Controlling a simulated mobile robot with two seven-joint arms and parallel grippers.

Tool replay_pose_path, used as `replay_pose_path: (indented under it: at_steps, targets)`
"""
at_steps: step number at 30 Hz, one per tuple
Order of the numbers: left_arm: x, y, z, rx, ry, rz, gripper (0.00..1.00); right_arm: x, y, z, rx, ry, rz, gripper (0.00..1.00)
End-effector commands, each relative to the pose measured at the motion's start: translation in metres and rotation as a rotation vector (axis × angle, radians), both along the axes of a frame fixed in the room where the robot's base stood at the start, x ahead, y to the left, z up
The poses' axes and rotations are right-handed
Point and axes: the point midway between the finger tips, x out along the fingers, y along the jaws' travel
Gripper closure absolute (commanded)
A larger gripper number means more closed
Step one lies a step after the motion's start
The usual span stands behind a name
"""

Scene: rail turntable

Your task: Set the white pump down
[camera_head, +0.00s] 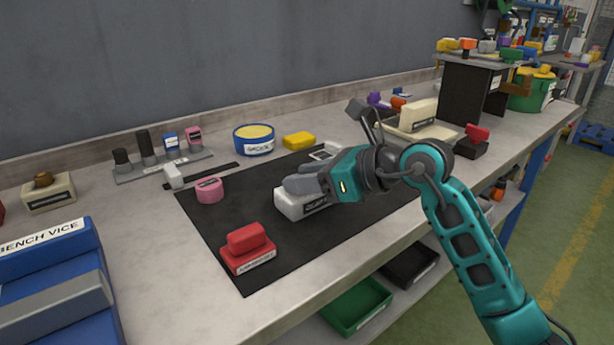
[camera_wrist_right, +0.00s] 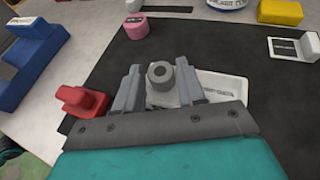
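The white pump (camera_head: 302,205) is a white block with a label and a grey upper part, over the black mat (camera_head: 270,250). My right gripper (camera_head: 303,184) reaches it from the right, low over the mat. In the right wrist view, the two grey fingers (camera_wrist_right: 158,88) stand on both sides of the pump's grey round top, with no clear gap. The white body (camera_wrist_right: 225,84) shows beyond the right finger. I cannot tell whether its underside touches the mat; the fingers hide part of it. My left gripper is not in view.
On the mat, a red part (camera_head: 247,248) lies front left, a pink part (camera_head: 209,190) back left and a white labelled tile (camera_head: 324,151) behind. A blue bench vice (camera_head: 50,285) stands left. A beige machine (camera_head: 420,125) stands right. The mat's front right is bare.

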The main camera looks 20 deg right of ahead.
Motion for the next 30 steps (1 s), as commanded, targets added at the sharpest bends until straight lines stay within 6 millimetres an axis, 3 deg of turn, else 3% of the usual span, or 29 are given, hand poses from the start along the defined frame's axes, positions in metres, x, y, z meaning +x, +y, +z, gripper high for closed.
replay_pose_path:
  at_steps: [5, 14, 30]
  targets:
    - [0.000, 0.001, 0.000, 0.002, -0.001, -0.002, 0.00, 0.000, 0.000, 0.000, 0.000, 0.000, 0.000, 0.44]
    - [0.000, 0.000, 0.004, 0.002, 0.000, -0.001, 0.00, 0.000, 0.000, 0.005, 0.001, -0.001, 0.000, 0.44]
    - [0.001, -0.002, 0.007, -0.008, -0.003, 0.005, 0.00, -0.069, -0.064, 0.040, -0.002, 0.001, -0.002, 0.44]
